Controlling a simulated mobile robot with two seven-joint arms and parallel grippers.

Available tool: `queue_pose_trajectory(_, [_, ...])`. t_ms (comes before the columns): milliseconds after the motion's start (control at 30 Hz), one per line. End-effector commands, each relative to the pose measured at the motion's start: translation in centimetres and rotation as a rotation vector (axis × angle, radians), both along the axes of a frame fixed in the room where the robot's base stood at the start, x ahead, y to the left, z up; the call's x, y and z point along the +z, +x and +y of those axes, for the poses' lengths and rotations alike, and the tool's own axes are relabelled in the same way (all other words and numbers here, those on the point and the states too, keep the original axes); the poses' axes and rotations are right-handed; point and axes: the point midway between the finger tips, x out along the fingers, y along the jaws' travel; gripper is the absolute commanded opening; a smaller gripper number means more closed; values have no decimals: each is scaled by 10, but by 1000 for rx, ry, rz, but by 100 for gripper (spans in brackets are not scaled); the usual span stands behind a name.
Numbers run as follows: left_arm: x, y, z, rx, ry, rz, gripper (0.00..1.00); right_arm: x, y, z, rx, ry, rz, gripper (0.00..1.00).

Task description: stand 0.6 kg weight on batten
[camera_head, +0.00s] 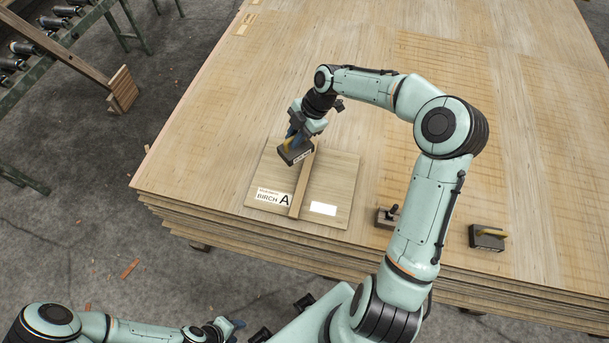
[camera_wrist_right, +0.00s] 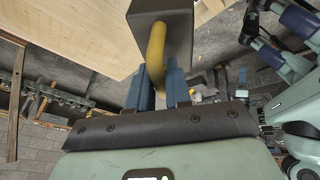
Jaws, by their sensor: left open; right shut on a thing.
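My right gripper (camera_head: 298,138) is shut on the yellow handle of a dark block-shaped weight (camera_head: 296,153). In the right wrist view the weight (camera_wrist_right: 172,18) hangs from the blue fingertips (camera_wrist_right: 160,82). The batten lies across a square veneer sheet (camera_head: 336,180) marked BIRCH A. My left gripper (camera_head: 236,326) is open and empty at the bottom, off the stack.
My right arm passes above the stack. A roller conveyor (camera_head: 50,60) stands at upper left.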

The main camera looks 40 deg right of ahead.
Motion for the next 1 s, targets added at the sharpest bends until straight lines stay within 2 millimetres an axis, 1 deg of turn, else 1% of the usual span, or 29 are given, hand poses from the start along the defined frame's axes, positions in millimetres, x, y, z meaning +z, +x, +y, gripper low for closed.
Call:
queue_pose_trajectory(100, [-3, -2, 0, 0, 0, 2, 43, 9, 4, -9, 235, 1, -9, 0])
queue_pose_trajectory(200, [-4, -3, 0, 0, 0, 3, 43, 16, 4, -18, 418, -1, -9, 0])
queue_pose_trajectory(300, [-5, -4, 0, 1, 0, 5, 43, 22, 3, -24, 549, -3, -7, 0])
queue_pose_trajectory(433, [-6, -4, 0, 0, 1, 5, 43, 26, 3, -30, 646, -2, -7, 0])
queue_pose_trajectory(533, [-7, -5, 0, 0, 0, 6, 43, 22, 2, -32, 676, -2, -4, 0])
queue_pose_trajectory(567, [-7, -5, 0, 0, 0, 6, 43, 19, 2, -33, 681, -1, -4, 0])
queue_pose_trajectory(667, [-10, -7, 0, 1, 0, 8, 43, -1, 1, -33, 685, 0, -1, 0])
queue_pose_trajectory(1000, [-14, -9, 0, 0, 0, 10, 43, -87, 1, -32, 681, 1, -3, 0])
